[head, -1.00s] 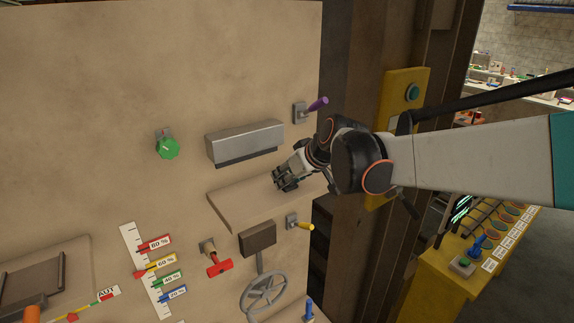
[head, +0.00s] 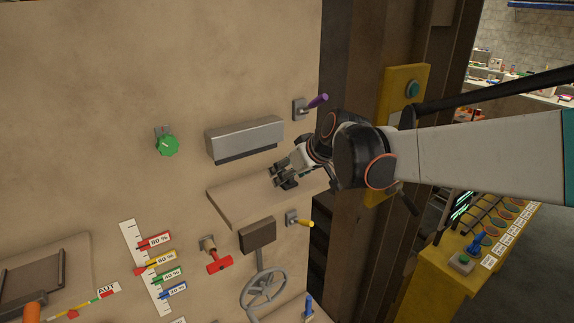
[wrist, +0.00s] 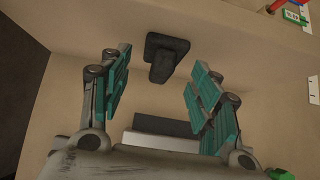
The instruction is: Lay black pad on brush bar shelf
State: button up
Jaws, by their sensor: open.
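The brush bar (head: 245,136) is a grey metal housing with a dark strip along its lower edge, fixed to the beige panel. Its plain tan shelf (head: 235,201) juts out below it. My gripper (head: 282,179) is over the right part of the shelf in the head view. In the wrist view my gripper (wrist: 160,92) is open, with its teal-lined fingers wide apart. A black pad (wrist: 167,50) with a raised narrower part shows beyond the fingertips, between them and clear of both. It seems to lie on the shelf. In the head view I cannot tell it from the dark fingers.
A purple lever (head: 317,101) is above my gripper and a yellow lever (head: 304,222) below it. A green knob (head: 167,145) is left of the brush bar. A handwheel (head: 262,290) and red valve handle (head: 219,264) are below the shelf. The shelf's left part is bare.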

jog(key=b+v, duration=0.1)
jog(key=v, duration=1)
jog(key=s+d+f+m+h, duration=0.1)
jog(key=s+d+f, duration=0.3)
jog(key=s, duration=0.4)
jog(key=s+d+f+m+h, duration=0.2)
jog(key=s+d+f, duration=0.3)
jog(key=s, duration=0.3)
jog(key=s+d+f+m+h, duration=0.2)
jog(key=s+d+f+m, duration=0.1)
jog(key=s+d+f, duration=0.2)
jog(key=s, duration=0.2)
jog(key=shift+s+f+m, duration=0.25)
jog(key=shift+s+m, duration=0.15)
